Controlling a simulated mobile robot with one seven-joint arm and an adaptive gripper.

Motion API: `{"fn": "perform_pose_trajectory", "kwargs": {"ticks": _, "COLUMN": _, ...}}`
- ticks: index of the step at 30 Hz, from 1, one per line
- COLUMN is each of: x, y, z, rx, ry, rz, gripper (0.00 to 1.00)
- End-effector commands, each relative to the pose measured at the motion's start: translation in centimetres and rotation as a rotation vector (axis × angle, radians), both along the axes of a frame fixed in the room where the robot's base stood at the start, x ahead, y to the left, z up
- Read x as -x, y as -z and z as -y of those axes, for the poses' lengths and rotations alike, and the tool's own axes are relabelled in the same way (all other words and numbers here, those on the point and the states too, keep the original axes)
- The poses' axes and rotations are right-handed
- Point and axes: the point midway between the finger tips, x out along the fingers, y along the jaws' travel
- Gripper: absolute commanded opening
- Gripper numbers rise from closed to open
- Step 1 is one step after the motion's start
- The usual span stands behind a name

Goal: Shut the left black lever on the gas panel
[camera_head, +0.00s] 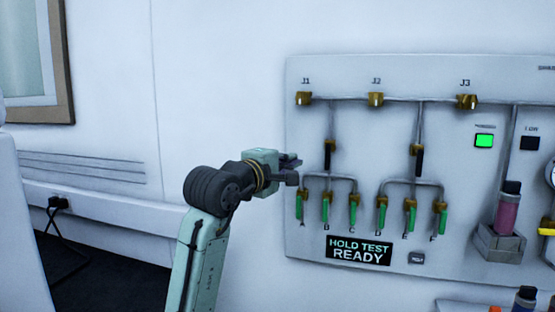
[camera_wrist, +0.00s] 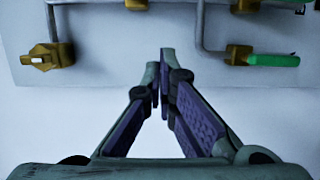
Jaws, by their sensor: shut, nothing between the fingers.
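The gas panel (camera_head: 310,225) is on the white wall at the right. The left black lever (camera_head: 329,156) hangs straight down, in line with its vertical pipe below the J1–J2 line. A second black lever (camera_head: 417,161) hangs the same way further right. My gripper (camera_head: 296,168) is shut and empty by the panel's left edge, left of the left black lever and a little lower in the picture. It appears apart from the lever. In the wrist view my fingertips (camera_wrist: 163,58) are together, with plain panel beyond; I cannot make out the left black lever there.
Several green levers (camera_head: 354,215) hang below the black ones; one (camera_wrist: 272,61) shows in the wrist view, with a brass fitting (camera_wrist: 50,56) at left. A "HOLD TEST READY" display (camera_head: 359,251) sits below. A green light (camera_head: 484,141) and a bottle holder (camera_head: 499,243) are right.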

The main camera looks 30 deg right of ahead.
Motion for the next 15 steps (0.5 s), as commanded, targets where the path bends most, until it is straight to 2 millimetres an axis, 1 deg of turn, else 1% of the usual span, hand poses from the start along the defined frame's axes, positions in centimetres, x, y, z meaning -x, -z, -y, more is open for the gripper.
{"fn": "perform_pose_trajectory", "kwargs": {"ticks": 1, "x": -0.5, "y": -0.3, "z": 1.0, "rx": -0.001, "ry": 0.0, "rz": -0.002, "gripper": 0.0}}
{"fn": "perform_pose_trajectory", "kwargs": {"ticks": 2, "x": -0.7, "y": -0.2, "z": 1.5, "rx": -0.002, "ry": 0.0, "rz": -0.001, "gripper": 0.0}}
{"fn": "perform_pose_trajectory", "kwargs": {"ticks": 3, "x": 0.2, "y": -0.3, "z": 1.9, "rx": -0.001, "ry": 0.002, "rz": 0.004, "gripper": 0.0}}
{"fn": "perform_pose_trajectory", "kwargs": {"ticks": 6, "x": 1.3, "y": -0.2, "z": 2.7, "rx": -0.001, "ry": 0.001, "rz": 0.004, "gripper": 0.0}}
{"fn": "perform_pose_trajectory", "kwargs": {"ticks": 10, "x": 2.1, "y": -0.1, "z": 3.4, "rx": 0.0, "ry": -0.001, "rz": 0.002, "gripper": 0.0}}
{"fn": "perform_pose_trajectory", "kwargs": {"ticks": 15, "x": 2.5, "y": 0.0, "z": 3.7, "rx": 0.001, "ry": -0.001, "rz": 0.0, "gripper": 0.0}}
